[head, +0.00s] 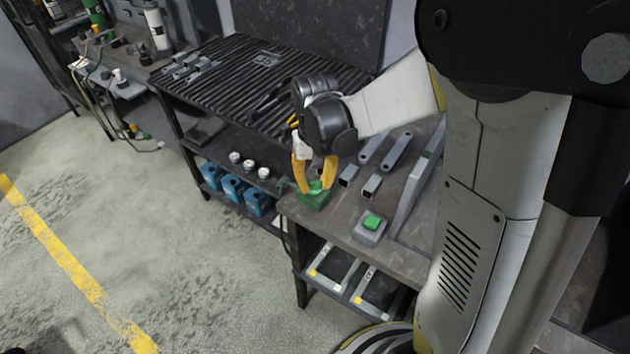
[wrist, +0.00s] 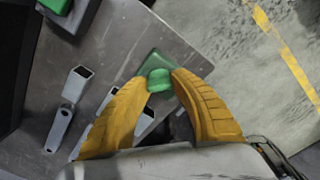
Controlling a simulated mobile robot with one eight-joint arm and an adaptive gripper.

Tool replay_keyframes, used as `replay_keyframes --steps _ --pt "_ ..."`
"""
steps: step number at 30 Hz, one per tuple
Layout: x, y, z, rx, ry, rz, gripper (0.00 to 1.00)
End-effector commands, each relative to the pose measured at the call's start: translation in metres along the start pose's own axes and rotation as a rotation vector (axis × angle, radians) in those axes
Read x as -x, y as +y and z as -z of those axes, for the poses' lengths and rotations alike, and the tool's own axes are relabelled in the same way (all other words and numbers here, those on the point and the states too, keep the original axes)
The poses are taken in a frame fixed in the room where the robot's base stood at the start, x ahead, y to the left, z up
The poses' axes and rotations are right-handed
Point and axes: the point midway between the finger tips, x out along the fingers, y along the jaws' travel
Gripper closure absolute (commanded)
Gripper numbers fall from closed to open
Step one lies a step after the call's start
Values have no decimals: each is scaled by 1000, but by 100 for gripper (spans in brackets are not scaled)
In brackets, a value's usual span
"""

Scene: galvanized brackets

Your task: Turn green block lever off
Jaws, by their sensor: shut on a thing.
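The green block (head: 313,199) sits at the front left corner of the grey metal table (head: 345,222), and it also shows in the wrist view (wrist: 156,62). A lighter green lever (wrist: 159,80) is on top of it. My gripper (head: 316,187) has yellow fingers and points down over the block. Its fingertips (wrist: 160,76) are closed in on both sides of the lever. The fingers hide part of the lever and block, and the lever's exact angle is hard to tell.
A grey box with a green button (head: 372,222) stands to the right on the table. Grey metal tubes and brackets (head: 372,184) lie behind it. A ribbed dark table (head: 215,85) is at the left, with blue boxes (head: 231,188) on its lower shelf. The floor at left is open.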

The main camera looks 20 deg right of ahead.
Motion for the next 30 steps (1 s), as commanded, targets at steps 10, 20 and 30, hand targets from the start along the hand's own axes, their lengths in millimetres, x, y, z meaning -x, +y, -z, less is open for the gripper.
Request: replay_keyframes --steps 10,20,30 --pt "0 0 0 323 0 0 100" --pt "0 0 0 579 0 0 100" --pt "0 0 0 716 0 0 100"
